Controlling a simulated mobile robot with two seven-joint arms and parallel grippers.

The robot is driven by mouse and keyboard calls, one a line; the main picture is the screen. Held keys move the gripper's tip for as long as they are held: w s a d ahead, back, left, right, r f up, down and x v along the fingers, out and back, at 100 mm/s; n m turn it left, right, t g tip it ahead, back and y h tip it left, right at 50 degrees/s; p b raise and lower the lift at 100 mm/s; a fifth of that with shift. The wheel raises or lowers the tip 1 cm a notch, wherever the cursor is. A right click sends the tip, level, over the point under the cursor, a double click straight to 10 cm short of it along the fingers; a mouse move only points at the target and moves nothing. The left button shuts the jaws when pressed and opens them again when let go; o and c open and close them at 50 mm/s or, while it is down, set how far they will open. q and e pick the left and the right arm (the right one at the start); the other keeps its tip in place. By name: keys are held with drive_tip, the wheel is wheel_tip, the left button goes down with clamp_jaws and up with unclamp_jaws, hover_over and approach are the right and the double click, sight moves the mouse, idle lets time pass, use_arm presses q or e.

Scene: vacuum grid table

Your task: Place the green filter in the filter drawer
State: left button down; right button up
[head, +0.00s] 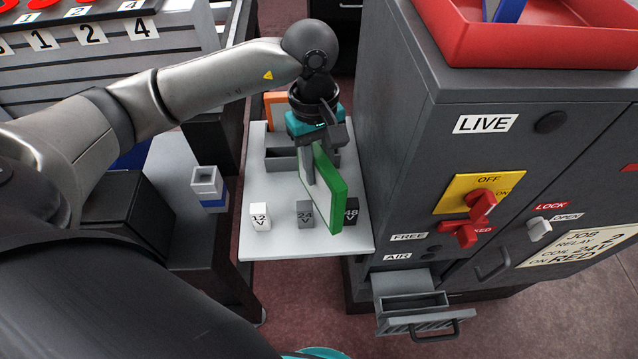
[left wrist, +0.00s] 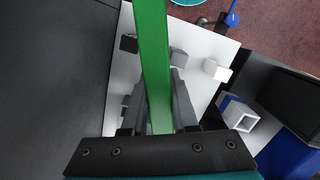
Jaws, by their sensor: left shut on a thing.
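The green filter (head: 335,200) is a flat panel with a green frame, held upright on edge above the white shelf. My left gripper (head: 322,165) is shut on it. In the left wrist view the green filter (left wrist: 154,60) runs up between the fingers of the left gripper (left wrist: 158,110). The filter drawer (head: 412,312) stands pulled out low on the grey cabinet, to the right of and below the shelf. Its inside looks empty from here. My right gripper is not in view.
Small blocks marked 12 V (head: 260,217), 24 V (head: 305,214) and 48 V (head: 351,212) stand on the white shelf (head: 280,244). An orange-framed panel (head: 275,108) stands at the back. The grey cabinet (head: 400,150) rises right beside the shelf, with a red switch handle (head: 480,205).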

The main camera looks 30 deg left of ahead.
sight(319, 187)
use_arm(q)
drive_tip(key=shift+f, duration=2.75)
drive_tip(key=shift+f+b, duration=0.15)
drive_tip(key=shift+b, duration=0.15)
drive_tip(key=c, duration=0.7)
unclamp_jaws()
